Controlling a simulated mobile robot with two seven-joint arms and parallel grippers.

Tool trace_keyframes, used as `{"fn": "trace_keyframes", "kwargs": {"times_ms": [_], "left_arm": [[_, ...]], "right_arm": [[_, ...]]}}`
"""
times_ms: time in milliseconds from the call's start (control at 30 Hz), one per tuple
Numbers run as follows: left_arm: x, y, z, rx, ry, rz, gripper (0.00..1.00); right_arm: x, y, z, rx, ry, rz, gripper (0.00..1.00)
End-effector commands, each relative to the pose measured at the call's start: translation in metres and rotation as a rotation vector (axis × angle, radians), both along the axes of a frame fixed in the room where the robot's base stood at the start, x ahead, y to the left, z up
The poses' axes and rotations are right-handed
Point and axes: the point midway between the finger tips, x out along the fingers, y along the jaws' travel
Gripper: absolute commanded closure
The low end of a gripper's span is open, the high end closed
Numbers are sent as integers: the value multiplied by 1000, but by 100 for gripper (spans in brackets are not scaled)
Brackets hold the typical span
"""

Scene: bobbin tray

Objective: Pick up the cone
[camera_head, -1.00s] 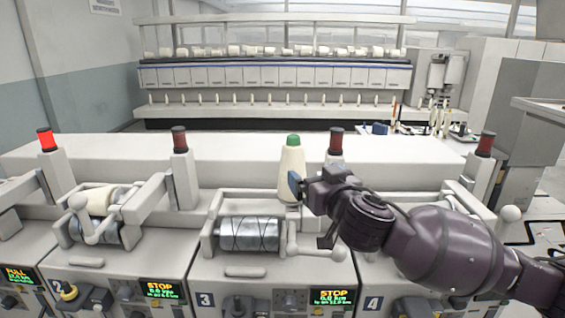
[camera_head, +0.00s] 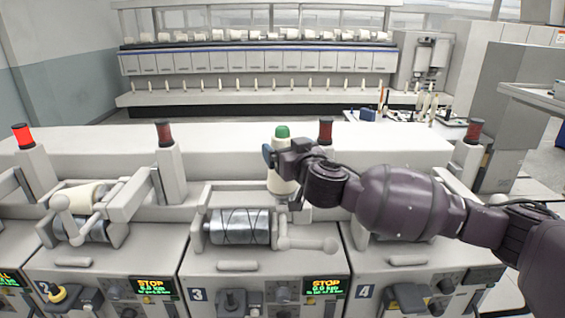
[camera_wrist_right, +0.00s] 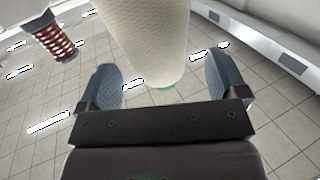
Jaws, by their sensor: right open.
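The cone (camera_head: 281,180) is a cream yarn cone with a green tip, standing upright behind the drum of station 3. My right gripper (camera_head: 277,153) is at its upper part, coming from the right, and hides some of it. In the right wrist view, the cone (camera_wrist_right: 150,42) lies between and above the two blue-grey fingers of my right gripper (camera_wrist_right: 160,84), with a visible gap to each. The gripper is open. A bit of green shows at the cone's near end there. My left gripper is not in view.
A dark red signal lamp (camera_head: 326,131) stands just behind and right of the cone. The grey grooved drum (camera_head: 240,227) and its cradle arm (camera_head: 307,244) are in front. Another cone (camera_head: 84,196) rests on the left station. The long white ledge (camera_head: 225,155) is mostly clear.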

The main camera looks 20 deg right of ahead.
Motion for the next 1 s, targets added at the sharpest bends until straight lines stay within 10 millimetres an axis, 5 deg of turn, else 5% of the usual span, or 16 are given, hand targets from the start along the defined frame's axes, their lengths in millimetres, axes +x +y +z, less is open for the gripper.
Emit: {"fn": "trace_keyframes", "kwargs": {"times_ms": [233, 567, 1000], "left_arm": [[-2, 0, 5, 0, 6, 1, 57], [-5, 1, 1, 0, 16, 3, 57], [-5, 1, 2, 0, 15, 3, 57]], "right_arm": [[27, 1, 2, -2, 0, -1, 9], [32, 2, 0, 0, 0, 0, 9], [31, 2, 0, 0, 0, 0, 76]]}}
